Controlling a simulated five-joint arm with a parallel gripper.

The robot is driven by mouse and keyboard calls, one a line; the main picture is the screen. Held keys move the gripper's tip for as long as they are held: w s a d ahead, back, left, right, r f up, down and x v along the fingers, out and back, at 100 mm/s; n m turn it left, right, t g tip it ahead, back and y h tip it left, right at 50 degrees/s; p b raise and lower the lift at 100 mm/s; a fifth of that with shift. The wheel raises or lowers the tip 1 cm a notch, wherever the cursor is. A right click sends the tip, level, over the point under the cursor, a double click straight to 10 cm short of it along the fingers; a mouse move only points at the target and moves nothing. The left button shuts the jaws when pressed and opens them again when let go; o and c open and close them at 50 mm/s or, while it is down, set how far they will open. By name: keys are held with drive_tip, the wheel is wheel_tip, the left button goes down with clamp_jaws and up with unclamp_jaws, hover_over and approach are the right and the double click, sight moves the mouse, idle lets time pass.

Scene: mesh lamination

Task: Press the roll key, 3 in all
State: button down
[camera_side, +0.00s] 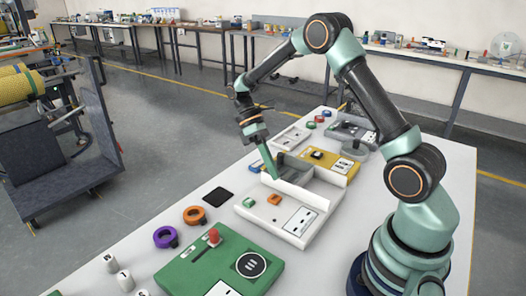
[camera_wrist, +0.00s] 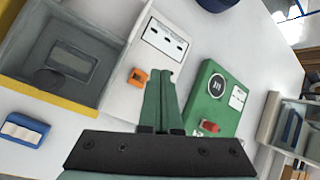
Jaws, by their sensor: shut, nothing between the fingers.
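No key is legibly marked "roll", so I cannot tell which one it is. A green box (camera_side: 215,268) at the front of the table carries a round black face (camera_side: 251,264) with white bars and a red knob (camera_side: 213,237). In the wrist view the green box (camera_wrist: 228,122) is right of my fingers, with its round face (camera_wrist: 216,85) and red knob (camera_wrist: 209,126). My gripper (camera_side: 273,177) is shut and empty, pointing down by the white-walled tray, apart from the green box. Its green fingers (camera_wrist: 161,80) are together in the wrist view.
The white-walled tray (camera_side: 335,178) and yellow box (camera_side: 345,171) stand around my gripper. A small orange block (camera_side: 274,199) and slotted panel (camera_side: 300,220) are in front. Purple (camera_side: 155,239) and orange rings (camera_side: 186,217) and a black pad (camera_side: 217,196) lie left.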

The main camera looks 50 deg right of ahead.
sight(272, 196)
wheel_tip(272, 196, up, 4)
drive_tip(key=shift+d+f, duration=0.1)
drive_tip(key=shift+d, duration=0.05)
idle(0.3)
drive_tip(key=shift+f, duration=0.1)
drive_tip(key=shift+f, duration=4.3)
drive_tip(key=shift+f, duration=0.1)
drive_tip(key=shift+f, duration=0.35)
